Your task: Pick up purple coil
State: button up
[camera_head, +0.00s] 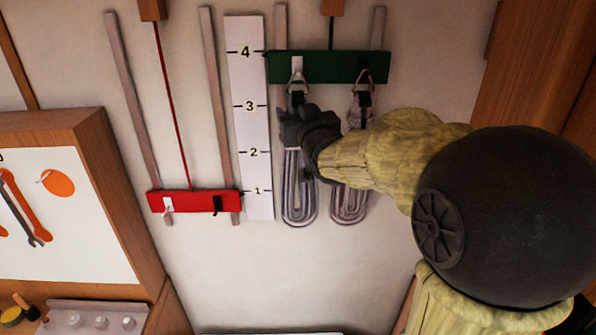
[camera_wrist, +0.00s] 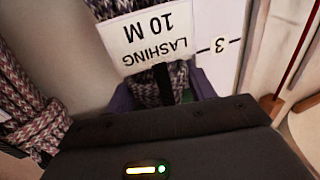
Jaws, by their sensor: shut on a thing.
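Two coiled lines hang side by side from hooks on a green bar (camera_head: 328,67). The left coil (camera_head: 299,190) looks grey-lavender and the right coil (camera_head: 349,203) a slightly pinker lavender. My gripper (camera_head: 295,127) is at the upper part of the left coil, just below its hook, and is shut on it. In the wrist view my gripper (camera_wrist: 160,98) is around the braided left coil (camera_wrist: 150,85), by a dark strap. A white tag (camera_wrist: 150,35) reading "LASHING 10 M" shows upside down there. My gripper hides part of the left coil in the head view.
A white number scale (camera_head: 251,130) stands left of the coils. A red bar (camera_head: 194,201) hangs lower left. A wooden tool board (camera_head: 90,180) is at the far left, a wooden cabinet (camera_head: 540,60) at upper right. The wall below the coils is bare.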

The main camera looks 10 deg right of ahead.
grip_shut()
jog(key=shift+r, duration=0.15)
jog(key=shift+r, duration=0.1)
